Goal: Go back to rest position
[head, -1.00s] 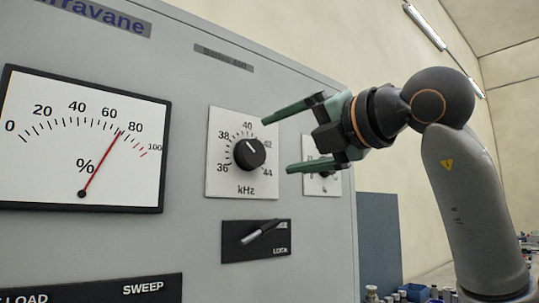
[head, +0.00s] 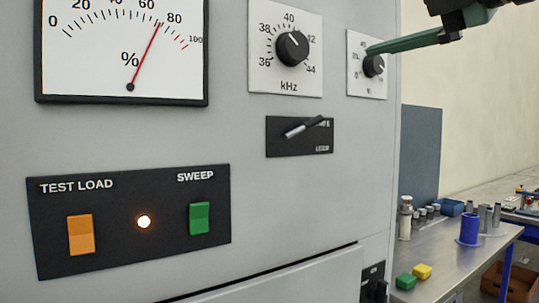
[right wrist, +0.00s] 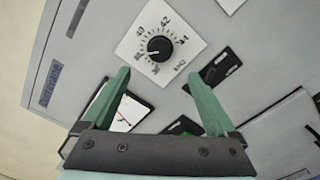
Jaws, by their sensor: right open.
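My right gripper is open and empty. I cannot tell how far the tips are from the panel. My left gripper is not in view.
A percent meter (head: 115,60) reads about 70. Below are a lever switch (head: 300,135), an orange TEST LOAD switch (head: 80,235), a lit lamp (head: 144,222) and a green SWEEP switch (head: 200,217). A metal bench (head: 450,265) with small parts stands at the right.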

